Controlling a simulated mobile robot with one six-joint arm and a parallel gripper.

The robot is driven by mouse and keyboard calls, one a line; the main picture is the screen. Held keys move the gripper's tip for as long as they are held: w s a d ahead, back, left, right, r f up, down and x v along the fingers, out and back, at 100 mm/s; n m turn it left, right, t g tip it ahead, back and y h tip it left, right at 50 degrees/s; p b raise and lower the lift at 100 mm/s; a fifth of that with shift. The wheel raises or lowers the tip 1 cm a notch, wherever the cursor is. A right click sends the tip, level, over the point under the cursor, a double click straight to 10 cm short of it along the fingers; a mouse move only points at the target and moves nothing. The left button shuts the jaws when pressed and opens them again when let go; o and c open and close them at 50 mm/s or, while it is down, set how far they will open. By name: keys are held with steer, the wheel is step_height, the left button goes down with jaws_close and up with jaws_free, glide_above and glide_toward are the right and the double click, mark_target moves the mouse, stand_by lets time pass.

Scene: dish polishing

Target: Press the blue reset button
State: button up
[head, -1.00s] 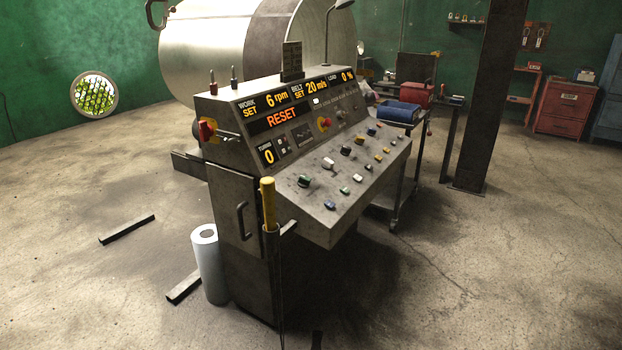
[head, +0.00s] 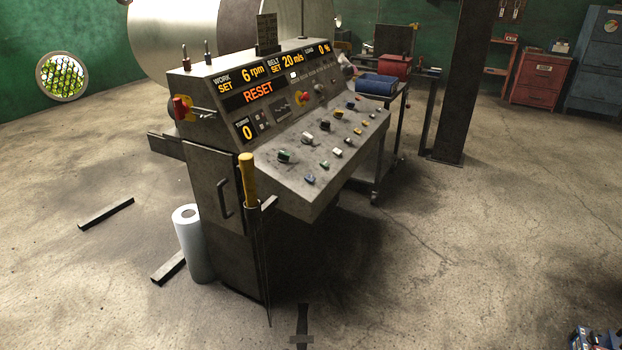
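The grey control console (head: 224,210) stands left of the middle, with a sloped panel of small coloured knobs and buttons. A blue button (head: 310,179) sits near the panel's front lower edge. Another blue one (head: 351,105) sits near its upper far end. No label is legible at this size, so I cannot tell which is the reset button.
A yellow-handled tool (head: 248,180) hangs at the console's front corner. A white paper roll (head: 190,245) and dark bars (head: 106,213) are on the floor. A cart (head: 378,150) and dark pillar (head: 455,90) stand behind. Blue items (head: 590,340) show bottom right. Floor at right is clear.

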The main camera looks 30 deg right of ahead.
jaws_close()
stand_by(1.4)
